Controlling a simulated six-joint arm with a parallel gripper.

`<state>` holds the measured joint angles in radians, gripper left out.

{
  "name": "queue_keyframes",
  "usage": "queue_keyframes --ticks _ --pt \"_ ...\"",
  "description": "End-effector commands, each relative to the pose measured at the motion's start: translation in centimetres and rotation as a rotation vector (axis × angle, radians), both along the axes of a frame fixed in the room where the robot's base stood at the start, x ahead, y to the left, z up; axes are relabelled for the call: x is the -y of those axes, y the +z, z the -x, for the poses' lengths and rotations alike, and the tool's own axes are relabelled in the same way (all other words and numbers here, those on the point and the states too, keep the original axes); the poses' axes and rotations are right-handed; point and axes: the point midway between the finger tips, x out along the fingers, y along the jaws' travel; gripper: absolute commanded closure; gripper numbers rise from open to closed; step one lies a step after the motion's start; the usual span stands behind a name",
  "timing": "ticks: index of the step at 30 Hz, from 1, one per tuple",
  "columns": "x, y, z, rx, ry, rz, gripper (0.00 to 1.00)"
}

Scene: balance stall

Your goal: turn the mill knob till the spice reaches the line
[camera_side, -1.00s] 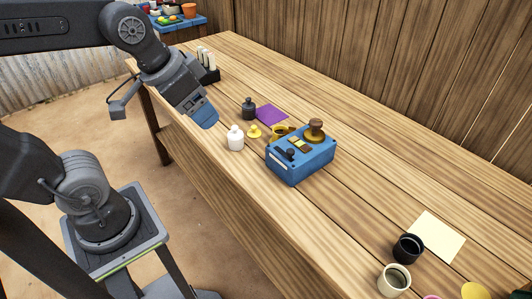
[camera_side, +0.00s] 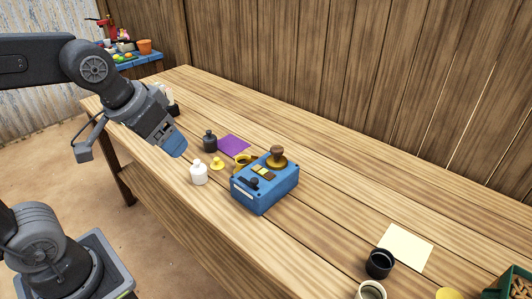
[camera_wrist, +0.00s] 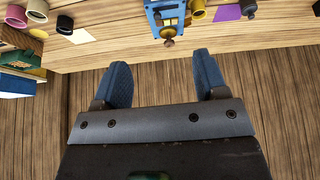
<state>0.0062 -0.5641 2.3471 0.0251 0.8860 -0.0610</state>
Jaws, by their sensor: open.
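A blue box (camera_side: 264,193) stands on the wooden table in the side view. A brown knob (camera_side: 277,153) rises from its top, and a small dark part and yellowish pieces sit near its front. A yellow cup (camera_side: 242,161) is against its back left side. Box (camera_wrist: 156,20) and knob (camera_wrist: 169,43) show at the top of the wrist view. My gripper (camera_side: 176,147) hangs left of the box, apart from it. Its blue fingers (camera_wrist: 163,70) are open and empty in the wrist view. No spice or line can be made out.
A white bottle (camera_side: 199,174), a small yellow piece (camera_side: 217,164), a dark bottle (camera_side: 209,141) and a purple sheet (camera_side: 234,145) lie left of the box. A black cup (camera_side: 379,263) and a cream card (camera_side: 406,247) are at the right. The table between them and the box is clear.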

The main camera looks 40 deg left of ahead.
Motion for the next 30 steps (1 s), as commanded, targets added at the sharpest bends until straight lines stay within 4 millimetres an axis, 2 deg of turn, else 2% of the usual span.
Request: queue_keyframes --ticks 1,5,8,12,18,23,30 --pt "0.0 0.3 -2.1 -0.014 0.014 0.001 0.34" --pt "-0.1 0.8 -7.3 -0.031 0.057 0.004 0.34" --pt "-0.1 0.4 -11.5 -0.043 0.088 0.004 0.34" --pt "0.0 -1.2 -17.2 -0.058 0.133 0.006 0.34" --pt "0.2 -4.7 -23.9 -0.074 0.185 0.007 0.34" --pt "0.3 -6.7 -26.6 -0.079 0.209 0.008 0.34" --pt "0.1 -8.4 -27.7 -0.082 0.217 0.009 0.34"
